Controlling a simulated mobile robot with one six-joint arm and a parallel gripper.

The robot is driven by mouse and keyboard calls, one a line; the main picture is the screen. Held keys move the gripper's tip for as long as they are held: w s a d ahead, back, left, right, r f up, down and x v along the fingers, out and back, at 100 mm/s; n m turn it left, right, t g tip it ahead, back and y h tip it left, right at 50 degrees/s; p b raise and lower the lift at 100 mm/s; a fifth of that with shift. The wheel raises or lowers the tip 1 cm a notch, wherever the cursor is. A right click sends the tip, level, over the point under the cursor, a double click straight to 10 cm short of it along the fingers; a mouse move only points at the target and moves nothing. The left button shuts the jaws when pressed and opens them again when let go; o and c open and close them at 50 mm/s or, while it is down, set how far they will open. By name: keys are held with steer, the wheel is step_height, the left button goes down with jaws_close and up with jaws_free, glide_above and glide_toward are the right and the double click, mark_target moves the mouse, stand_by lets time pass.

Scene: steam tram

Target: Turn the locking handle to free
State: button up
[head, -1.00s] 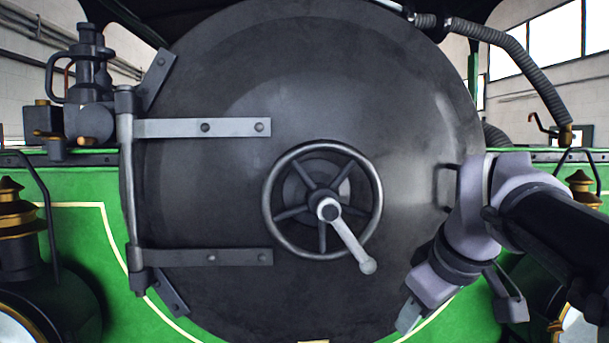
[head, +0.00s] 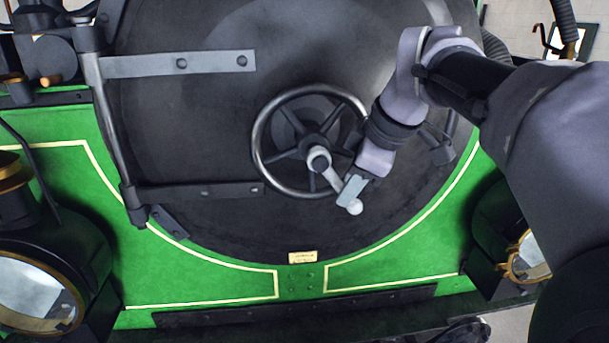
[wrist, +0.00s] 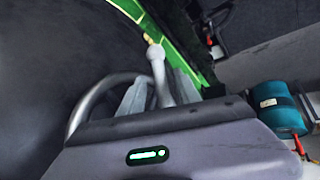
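The locking handle (head: 334,182) is a light grey lever with a ball end, on the hub in front of a spoked handwheel (head: 262,172) in the middle of the round dark door. It points down and to the right. My gripper (head: 352,190) is at the lever's outer part, just short of the ball, and hides some of it in the head view. In the wrist view the lever (wrist: 158,68) stands between the two fingers of my gripper (wrist: 160,95). The fingers look apart, with a narrow gap beside the lever; contact is hard to judge.
Hinge straps (head: 200,191) cross the door's left side. The handwheel rim is close beside my gripper. A green front plate (head: 200,275) lies below, with lamps at left (head: 38,290) and right (head: 527,258). A teal cylinder (wrist: 272,105) shows in the wrist view.

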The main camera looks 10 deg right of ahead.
steer(key=x, duration=0.3)
steer(key=shift+w+f, duration=0.1)
steer(key=shift+f, duration=0.05)
jaws_close()
stand_by(1.3)
